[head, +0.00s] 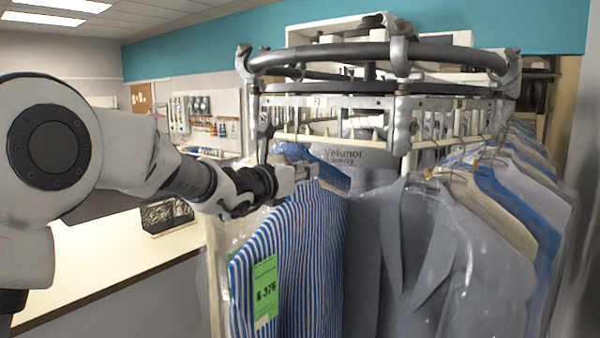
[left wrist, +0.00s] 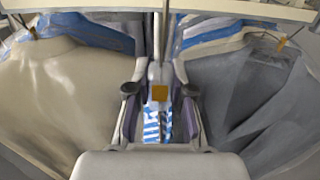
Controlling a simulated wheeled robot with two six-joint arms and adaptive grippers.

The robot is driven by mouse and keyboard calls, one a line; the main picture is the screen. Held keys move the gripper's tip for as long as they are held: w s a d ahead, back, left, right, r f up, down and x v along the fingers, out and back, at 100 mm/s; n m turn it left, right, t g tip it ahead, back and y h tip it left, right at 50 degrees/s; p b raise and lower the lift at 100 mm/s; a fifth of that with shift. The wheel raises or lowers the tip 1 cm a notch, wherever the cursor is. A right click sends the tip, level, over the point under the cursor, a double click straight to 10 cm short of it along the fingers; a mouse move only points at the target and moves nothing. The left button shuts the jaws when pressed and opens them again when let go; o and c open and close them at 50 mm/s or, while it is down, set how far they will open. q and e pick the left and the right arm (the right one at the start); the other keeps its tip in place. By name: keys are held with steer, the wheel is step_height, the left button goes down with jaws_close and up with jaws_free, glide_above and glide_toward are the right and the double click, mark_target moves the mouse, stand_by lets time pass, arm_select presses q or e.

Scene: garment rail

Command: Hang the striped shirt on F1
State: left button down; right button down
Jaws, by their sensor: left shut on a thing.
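The blue-and-white striped shirt (head: 305,255) hangs below my left gripper (head: 300,172) in the head view, with a green K-376 tag (head: 265,287) on its front. My left gripper is shut on the top of the shirt's hanger. In the left wrist view the fingers (left wrist: 160,100) close around the hanger's top, with stripes (left wrist: 152,128) showing between them. A small label reading F1 (head: 319,101) sits on the metal rail (head: 340,88), just above and right of the gripper. I cannot tell whether the hanger's hook touches the rail. My right gripper is out of view.
A grey jacket (head: 430,255) hangs close to the right of the shirt, with several bagged garments behind it. In the left wrist view, a beige garment (left wrist: 65,95) and a grey one (left wrist: 235,95) flank the gripper closely. A pale counter (head: 110,260) is at the left.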

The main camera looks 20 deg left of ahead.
arm_select(q)
steer(key=shift+w+d+r, duration=0.1)
steer(key=shift+w+r, duration=0.05)
steer(key=shift+x, duration=2.45)
steer(key=shift+f+b, duration=1.35)
steer(key=shift+b, duration=0.25)
steer(key=c, duration=1)
jaws_free()
steer(key=shift+o, duration=0.2)
steer(key=shift+s, duration=0.2)
